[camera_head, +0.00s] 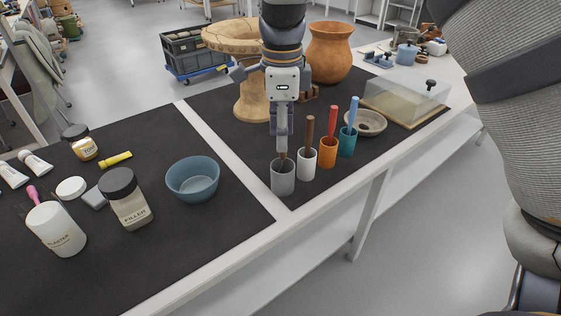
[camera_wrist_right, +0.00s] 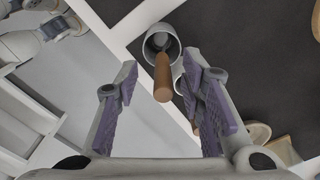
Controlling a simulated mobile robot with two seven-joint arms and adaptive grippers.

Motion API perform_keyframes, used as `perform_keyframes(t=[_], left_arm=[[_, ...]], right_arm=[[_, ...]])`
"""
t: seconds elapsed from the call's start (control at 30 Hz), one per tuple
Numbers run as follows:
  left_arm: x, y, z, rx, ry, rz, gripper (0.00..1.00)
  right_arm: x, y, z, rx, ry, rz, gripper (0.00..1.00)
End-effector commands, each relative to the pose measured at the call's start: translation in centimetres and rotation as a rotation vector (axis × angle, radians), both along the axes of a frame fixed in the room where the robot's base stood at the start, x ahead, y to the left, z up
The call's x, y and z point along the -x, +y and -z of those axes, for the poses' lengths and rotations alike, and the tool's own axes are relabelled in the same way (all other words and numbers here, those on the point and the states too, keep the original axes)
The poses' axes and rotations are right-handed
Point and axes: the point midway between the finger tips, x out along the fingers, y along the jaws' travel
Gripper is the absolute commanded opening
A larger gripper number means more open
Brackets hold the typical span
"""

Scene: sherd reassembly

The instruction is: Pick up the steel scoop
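A grey cup (camera_head: 283,180) stands near the table's front edge. A tool with a brown handle (camera_head: 284,159) stands in it, handle up; its head is mostly hidden, so I cannot confirm that it is the steel scoop. In the right wrist view the brown handle (camera_wrist_right: 162,77) rises from the grey cup (camera_wrist_right: 161,42), between the finger lines in the picture. My right gripper (camera_wrist_right: 164,82) is open, its fingers apart on either side of the handle with gaps. In the head view the right gripper (camera_head: 282,143) points down right above the cup. My left gripper is not in view.
White (camera_head: 307,164), orange (camera_head: 327,153) and teal (camera_head: 347,142) cups with handled tools stand in a row close to the right. A blue bowl (camera_head: 193,179) and a filler jar (camera_head: 126,200) are left. A pottery vessel (camera_head: 330,53) stands behind.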

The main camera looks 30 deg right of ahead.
Motion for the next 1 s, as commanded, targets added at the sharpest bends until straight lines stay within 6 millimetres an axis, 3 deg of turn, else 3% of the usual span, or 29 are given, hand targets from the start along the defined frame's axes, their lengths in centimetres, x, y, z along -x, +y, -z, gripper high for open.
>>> perform_keyframes(t=[0.1,0.27,0.47,0.63,1.0], left_arm=[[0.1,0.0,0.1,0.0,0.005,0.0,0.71],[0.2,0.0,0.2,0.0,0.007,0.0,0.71],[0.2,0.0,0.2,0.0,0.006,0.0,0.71],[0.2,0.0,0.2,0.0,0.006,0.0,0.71],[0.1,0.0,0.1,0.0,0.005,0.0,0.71]], right_arm=[[-0.1,-0.3,2.6,-0.002,0.007,0.001,0.36],[-0.1,-0.3,4.5,-0.001,0.003,0.0,0.36],[-0.2,-0.3,4.5,0.0,0.0,0.0,0.36],[-0.2,-0.3,4.4,0.0,0.0,0.0,0.0],[-0.2,-0.3,4.0,0.0,-0.002,0.0,0.0]])
